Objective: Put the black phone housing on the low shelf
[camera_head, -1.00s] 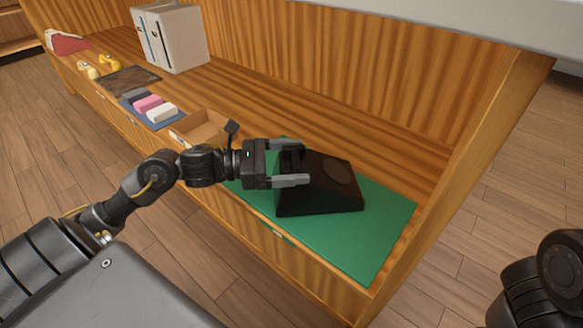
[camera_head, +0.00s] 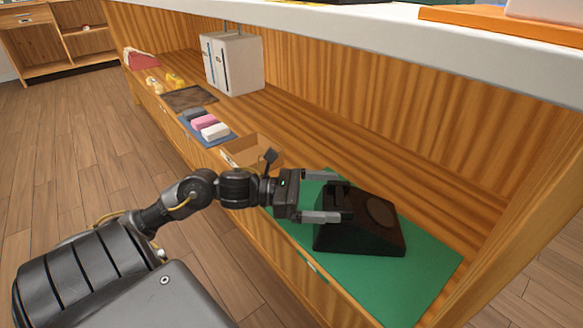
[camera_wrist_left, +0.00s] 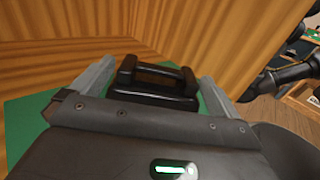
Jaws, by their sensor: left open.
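The black phone housing (camera_head: 362,222) rests on the green mat (camera_head: 395,288) at the near right end of the low wooden shelf (camera_head: 330,135). A round dial area shows on its sloped top. My left gripper (camera_head: 325,197) is open at the housing's left side, its two fingers reaching to either side of the raised cradle part. In the left wrist view the housing's black cradle (camera_wrist_left: 157,82) lies between the two spread fingers, with gaps on both sides. My right gripper is in neither current view.
A small open wooden box (camera_head: 255,150) sits left of the mat. Beyond it are a blue tray with erasers (camera_head: 207,127), a dark brown mat (camera_head: 190,97), yellow items (camera_head: 172,80) and white binders (camera_head: 232,62). A white countertop (camera_head: 330,28) overhangs the shelf.

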